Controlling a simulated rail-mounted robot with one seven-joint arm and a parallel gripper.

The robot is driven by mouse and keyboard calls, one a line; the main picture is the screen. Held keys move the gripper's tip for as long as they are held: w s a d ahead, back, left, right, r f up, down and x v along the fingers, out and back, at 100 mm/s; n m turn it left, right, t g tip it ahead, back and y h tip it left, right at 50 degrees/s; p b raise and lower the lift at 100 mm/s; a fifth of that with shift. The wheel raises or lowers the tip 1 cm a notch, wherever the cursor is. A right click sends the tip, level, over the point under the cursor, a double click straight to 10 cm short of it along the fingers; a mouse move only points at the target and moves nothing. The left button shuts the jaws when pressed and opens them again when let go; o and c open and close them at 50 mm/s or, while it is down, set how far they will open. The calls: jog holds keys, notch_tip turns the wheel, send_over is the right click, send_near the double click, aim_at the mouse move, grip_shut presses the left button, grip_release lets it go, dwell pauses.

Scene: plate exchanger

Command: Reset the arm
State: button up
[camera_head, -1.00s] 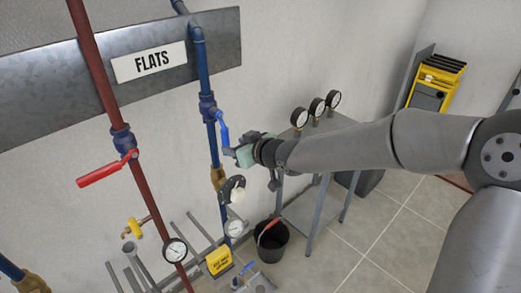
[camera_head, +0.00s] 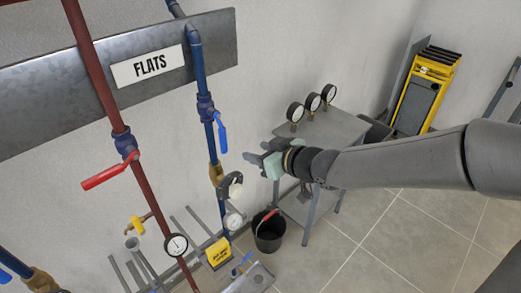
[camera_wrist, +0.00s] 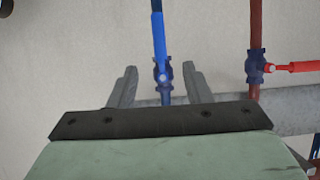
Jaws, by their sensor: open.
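My gripper (camera_head: 258,154) is open and empty. In the head view it points left toward the pipes, to the right of the blue lever (camera_head: 221,134) and apart from it. In the wrist view my two gripper fingers (camera_wrist: 157,85) are spread, with the blue valve and its blue lever (camera_wrist: 159,40) seen between and beyond them. The blue lever hangs down along the blue pipe (camera_head: 197,62). The red lever (camera_head: 106,177) sticks out to the left of the red pipe (camera_head: 94,70) and also shows in the wrist view (camera_wrist: 295,67).
A grey table (camera_head: 338,124) with several gauges stands behind my arm. A yellow cabinet (camera_head: 425,92) stands at the back right. Tiled floor (camera_head: 375,245) is open at the lower right.

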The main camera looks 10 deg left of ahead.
jog(key=s+d+f+m+h+b, duration=0.15)
jog(key=d+f+m+h, duration=0.25)
jog(key=d+f+h, duration=0.8)
jog(key=s+d+r+m+g, duration=0.2)
jog(key=s+d+m+g, duration=0.1)
jog(key=s+d, duration=0.4)
jog(key=s+d+r+m+g+b, duration=0.1)
jog(key=s+d+r+m+g, duration=0.1)
jog(key=s+d, duration=0.6)
jog(key=s+m+g, duration=0.1)
jog(key=s+m, duration=0.1)
jog(key=s, duration=0.2)
jog(key=shift+s+d+r+y, duration=0.15)
jog(key=shift+s+d+y, duration=0.15)
jog(key=shift+y, duration=0.1)
jog(key=shift+c, duration=0.5)
